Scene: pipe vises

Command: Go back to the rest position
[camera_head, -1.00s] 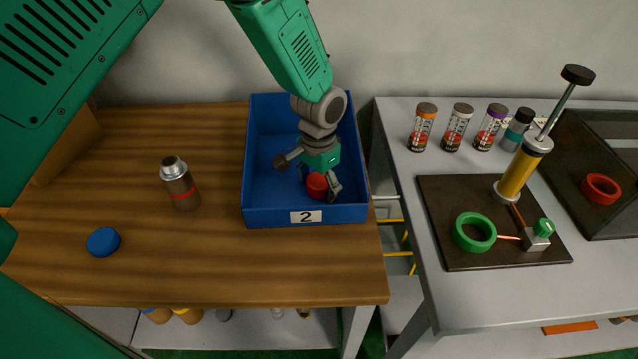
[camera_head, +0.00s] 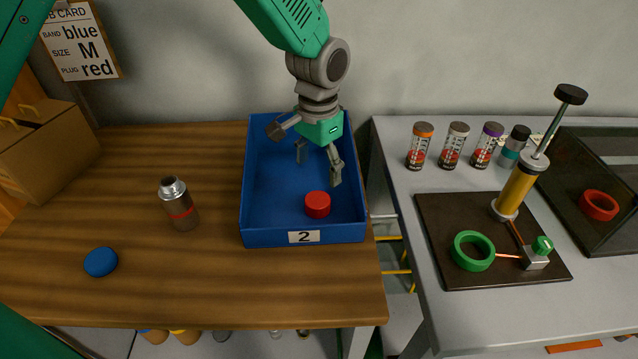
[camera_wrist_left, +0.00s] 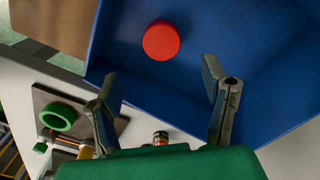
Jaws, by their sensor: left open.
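My left gripper (camera_head: 318,166) is open and empty above the blue bin (camera_head: 303,237) labelled 2. A red round plug (camera_head: 317,204) lies on the bin's floor near its front wall, apart from the fingers. In the left wrist view my left gripper (camera_wrist_left: 162,92) shows its two fingers spread, with the red plug (camera_wrist_left: 161,40) beyond them and nothing between them. My right gripper is not in view.
A grey bottle with a red band (camera_head: 179,204) and a blue disc (camera_head: 101,262) stand left of the bin. A cardboard box (camera_head: 55,150) is at the far left. On the right bench are several capped tubes (camera_head: 454,146), a pump board (camera_head: 450,275) and a dark tray (camera_head: 620,234) holding a red ring (camera_head: 598,205).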

